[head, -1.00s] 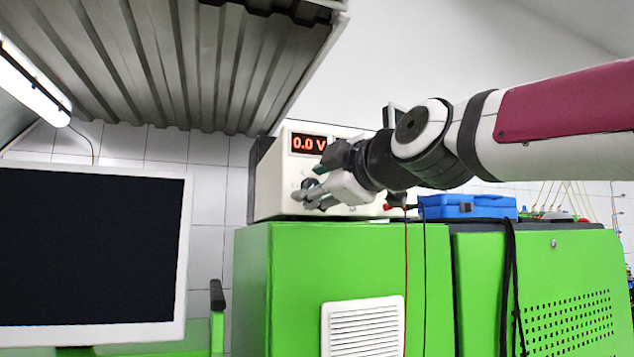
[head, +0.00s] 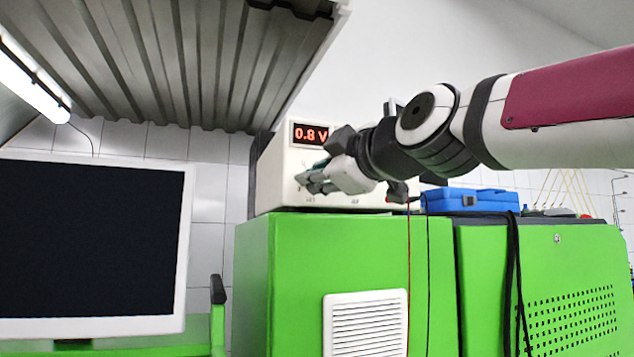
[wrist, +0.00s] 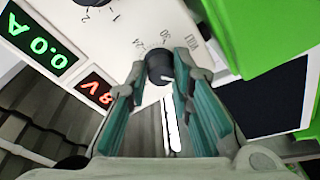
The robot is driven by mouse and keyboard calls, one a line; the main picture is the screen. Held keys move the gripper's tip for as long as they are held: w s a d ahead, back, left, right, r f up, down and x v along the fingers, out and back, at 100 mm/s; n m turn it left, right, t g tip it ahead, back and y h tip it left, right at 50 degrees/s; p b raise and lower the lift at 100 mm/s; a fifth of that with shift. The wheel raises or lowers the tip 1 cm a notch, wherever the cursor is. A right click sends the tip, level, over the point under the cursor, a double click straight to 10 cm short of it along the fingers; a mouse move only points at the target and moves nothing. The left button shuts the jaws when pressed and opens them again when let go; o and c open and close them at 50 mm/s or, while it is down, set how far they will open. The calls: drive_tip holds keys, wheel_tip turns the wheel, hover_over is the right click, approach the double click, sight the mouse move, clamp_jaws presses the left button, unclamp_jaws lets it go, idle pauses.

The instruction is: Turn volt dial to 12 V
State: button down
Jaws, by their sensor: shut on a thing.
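The white power supply (head: 275,180) stands on the green cabinet. Its red voltage display (head: 310,134) reads 0.8 V in the head view. In the wrist view the red display (wrist: 97,90) is partly cut off by my finger. The volt dial (wrist: 159,66) is a black knob with a white pointer line, next to the word VOLT and scale numbers. My gripper (wrist: 160,75) is shut on the volt dial, one finger on each side. In the head view my gripper (head: 318,180) is at the front panel and hides the dial.
A green display (wrist: 35,48) reads 0.0 A beside a second black knob (wrist: 95,3). A blue case (head: 468,200) lies on the green cabinet (head: 340,250) to the right. Red and black cables hang down the cabinet front. A dark monitor (head: 90,250) stands at left.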

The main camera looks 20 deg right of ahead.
drive_tip(key=shift+f+m+t+h+b, duration=0.2)
drive_tip(key=shift+m+h+b, duration=0.65)
drive_tip(key=shift+m, duration=2.8)
drive_tip(key=shift+r+m+t+h+b, duration=0.1)
drive_tip(key=shift+m+t+h+b, duration=0.65)
drive_tip(key=shift+m, duration=2.95)
drive_tip(key=shift+f+m+g+h+b, duration=0.25)
drive_tip(key=shift+m+b, duration=1.1)
drive_tip(key=shift+m, duration=2.3)
drive_tip(key=shift+r, duration=0.15)
drive_tip(key=c, duration=1.4)
unclamp_jaws()
drive_tip(key=s, duration=0.4)
drive_tip(key=s+f, duration=0.1)
drive_tip(key=s, duration=0.6)
drive_tip(key=shift+s+a+f, duration=0.35)
drive_tip(key=shift+s+f, duration=0.05)
